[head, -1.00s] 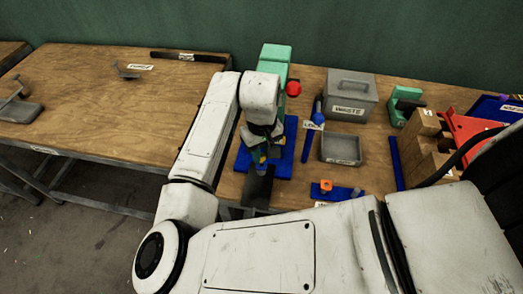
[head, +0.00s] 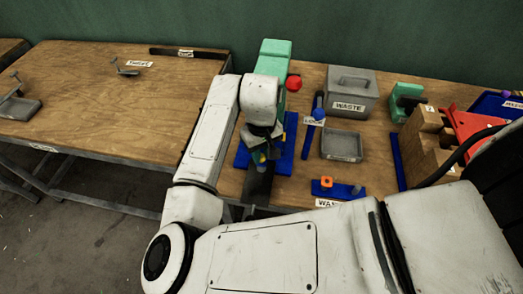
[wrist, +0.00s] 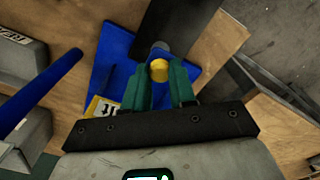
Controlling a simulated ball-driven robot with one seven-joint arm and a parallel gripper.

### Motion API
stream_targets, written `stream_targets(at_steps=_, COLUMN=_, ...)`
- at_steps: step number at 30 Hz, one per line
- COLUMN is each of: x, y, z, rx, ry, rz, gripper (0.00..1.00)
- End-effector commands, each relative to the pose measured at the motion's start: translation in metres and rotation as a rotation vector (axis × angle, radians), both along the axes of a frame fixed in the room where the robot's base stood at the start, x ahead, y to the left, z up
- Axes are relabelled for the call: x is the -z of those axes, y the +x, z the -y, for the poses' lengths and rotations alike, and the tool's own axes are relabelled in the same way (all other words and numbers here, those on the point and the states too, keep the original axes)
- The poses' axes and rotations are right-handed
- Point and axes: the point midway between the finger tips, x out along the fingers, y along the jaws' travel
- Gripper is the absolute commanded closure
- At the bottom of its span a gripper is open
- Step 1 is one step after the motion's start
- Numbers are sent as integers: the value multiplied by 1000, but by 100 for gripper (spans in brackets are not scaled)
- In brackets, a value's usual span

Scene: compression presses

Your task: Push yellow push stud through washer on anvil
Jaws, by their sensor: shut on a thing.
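The yellow push stud (wrist: 159,70) sits between the green fingertips of my gripper (wrist: 160,82) in the wrist view. My gripper is shut on it. In the head view my gripper (head: 262,153) is low over the blue base plate (head: 286,155), in front of the green press (head: 275,48). I cannot make out the washer or the anvil clearly.
A grey waste box (head: 352,94), a grey tray (head: 341,146) and an orange part (head: 326,182) on a blue bar are further right. A dark plate (head: 257,187) lies at the front edge.

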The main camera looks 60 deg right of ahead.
Motion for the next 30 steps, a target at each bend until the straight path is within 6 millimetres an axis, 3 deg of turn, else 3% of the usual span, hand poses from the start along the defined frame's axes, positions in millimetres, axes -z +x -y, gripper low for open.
stream_targets(at_steps=15, x=12, y=0, z=0, rx=-1, ry=-1, rz=-1, gripper=100)
stream_targets(at_steps=16, x=12, y=0, z=0, rx=-1, ry=0, rz=0, gripper=73)
stream_targets(at_steps=25, x=11, y=0, z=0, rx=-1, ry=0, rz=0, gripper=45)
stream_targets(at_steps=30, x=11, y=0, z=0, rx=-1, ry=0, rz=0, gripper=45)
